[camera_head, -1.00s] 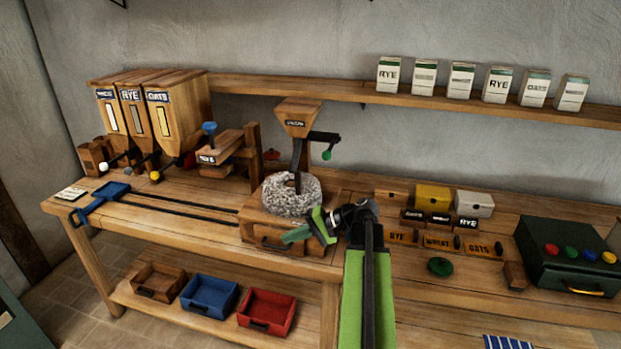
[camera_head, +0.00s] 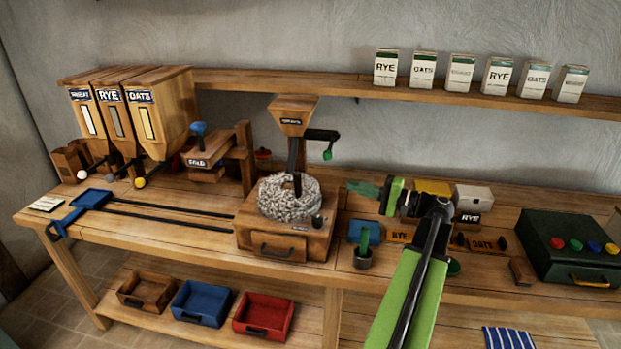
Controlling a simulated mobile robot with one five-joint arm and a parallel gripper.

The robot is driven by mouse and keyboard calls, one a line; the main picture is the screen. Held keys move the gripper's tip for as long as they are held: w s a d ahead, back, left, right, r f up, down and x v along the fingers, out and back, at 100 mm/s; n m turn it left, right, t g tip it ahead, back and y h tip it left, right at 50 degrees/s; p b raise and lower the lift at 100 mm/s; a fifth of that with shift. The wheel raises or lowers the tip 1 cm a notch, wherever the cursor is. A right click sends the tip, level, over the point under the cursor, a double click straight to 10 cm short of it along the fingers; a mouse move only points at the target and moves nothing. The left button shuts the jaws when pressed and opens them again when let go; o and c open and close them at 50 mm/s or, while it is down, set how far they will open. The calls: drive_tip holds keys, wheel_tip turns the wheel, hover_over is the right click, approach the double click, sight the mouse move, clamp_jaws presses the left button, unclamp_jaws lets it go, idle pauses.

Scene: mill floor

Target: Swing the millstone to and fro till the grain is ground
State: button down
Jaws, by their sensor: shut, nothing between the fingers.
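The millstone (camera_head: 288,200) is a rough grey ring on top of a wooden mill box (camera_head: 262,240). A dark rod from the wooden hopper (camera_head: 295,115) above reaches into its centre. A small dark knob (camera_head: 317,221) stands at the stone's right front edge; I cannot tell whether it is fixed to the stone or the box. My gripper (camera_head: 352,187) is shut and empty. It points left, in the air to the right of the millstone and apart from it. A crank with a green knob (camera_head: 327,155) sits beside the hopper. No grain shows on the stone.
A dark cup (camera_head: 362,257) with a green piece stands right of the mill, before a blue block (camera_head: 364,230). Grain bins (camera_head: 128,115) stand at the left. A green box with coloured buttons (camera_head: 567,250) is at the right. Bags line the shelf (camera_head: 450,95).

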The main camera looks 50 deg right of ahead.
drive_tip(key=s+a+x, duration=0.1)
drive_tip(key=a+x, duration=0.1)
drive_tip(key=x, duration=1)
drive_tip(key=shift+w+a+p, duration=0.3)
drive_tip(key=shift+w+a, duration=0.1)
drive_tip(key=shift+a+r, duration=0.1)
